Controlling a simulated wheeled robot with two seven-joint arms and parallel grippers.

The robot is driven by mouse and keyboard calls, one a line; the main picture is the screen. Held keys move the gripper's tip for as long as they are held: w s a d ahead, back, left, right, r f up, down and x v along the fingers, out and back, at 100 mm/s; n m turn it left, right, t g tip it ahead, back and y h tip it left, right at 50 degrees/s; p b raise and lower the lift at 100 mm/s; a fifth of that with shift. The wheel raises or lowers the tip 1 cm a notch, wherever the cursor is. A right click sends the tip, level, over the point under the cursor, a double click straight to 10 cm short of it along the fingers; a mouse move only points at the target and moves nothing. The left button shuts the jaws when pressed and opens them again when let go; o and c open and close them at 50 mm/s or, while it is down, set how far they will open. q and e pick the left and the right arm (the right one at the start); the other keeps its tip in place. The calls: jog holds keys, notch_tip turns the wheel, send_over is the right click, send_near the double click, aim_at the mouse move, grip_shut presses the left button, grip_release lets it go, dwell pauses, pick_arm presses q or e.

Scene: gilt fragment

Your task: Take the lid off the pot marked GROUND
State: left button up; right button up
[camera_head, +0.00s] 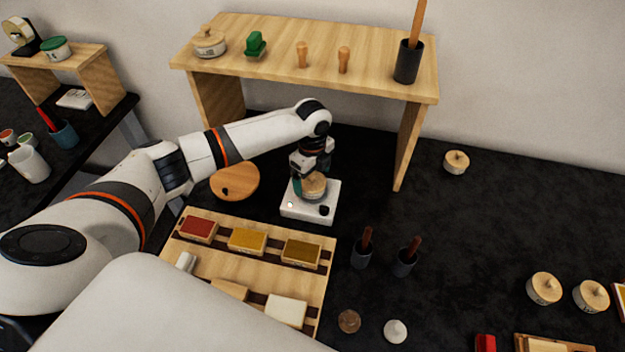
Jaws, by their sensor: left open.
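A small pot with a pale wooden lid (314,187) stands on a white square device (306,212) in front of the shelf. My left gripper (309,180) is open and points down at this lid, with its fingers around or very close to it; contact is unclear. The gripper hides much of the pot, and no marking on it can be read. Other lidded pots stand on the shelf (209,43), on the dark table at the right (456,162), and at the lower right (543,288) (591,296). Their lettering is too small to read. My right gripper is not in view.
A wooden shelf (330,82) stands behind the left gripper. A round wooden board (235,182) lies left of the device. A wooden tray (205,258) with coloured blocks is in front. The table's right middle is clear.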

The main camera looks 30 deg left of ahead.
pick_arm(q)
jog(key=c, duration=1.1)
jog(key=shift+o, duration=0.2)
jog(key=shift+r, duration=0.2)
